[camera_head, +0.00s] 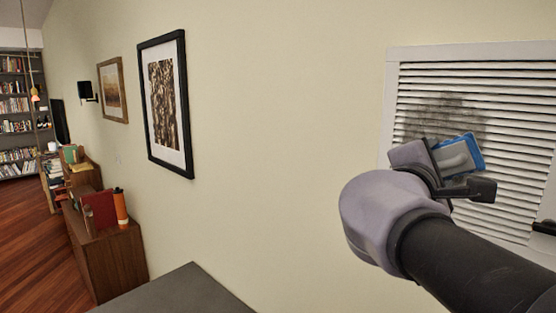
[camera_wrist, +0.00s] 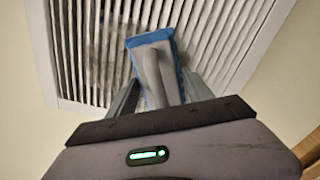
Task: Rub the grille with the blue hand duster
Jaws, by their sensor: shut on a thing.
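The white slatted grille (camera_head: 505,92) is on the wall at the right in the head view, with a dark grey smudge of dirt on its left part. It also fills the top of the wrist view (camera_wrist: 215,42). My gripper (camera_head: 462,172) is shut on the grey handle of the blue hand duster (camera_head: 472,150), in front of the grille. In the wrist view the duster (camera_wrist: 151,70) sits between the fingers, its blue edge towards the slats. I cannot tell whether the duster touches the slats.
A dark grey surface (camera_head: 180,292) is at the bottom of the head view. A black-framed picture (camera_head: 166,105) hangs on the wall left of the grille. A wooden cabinet (camera_head: 118,260) with books and an orange bottle (camera_head: 121,207) stands further left. The wall between picture and grille is bare.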

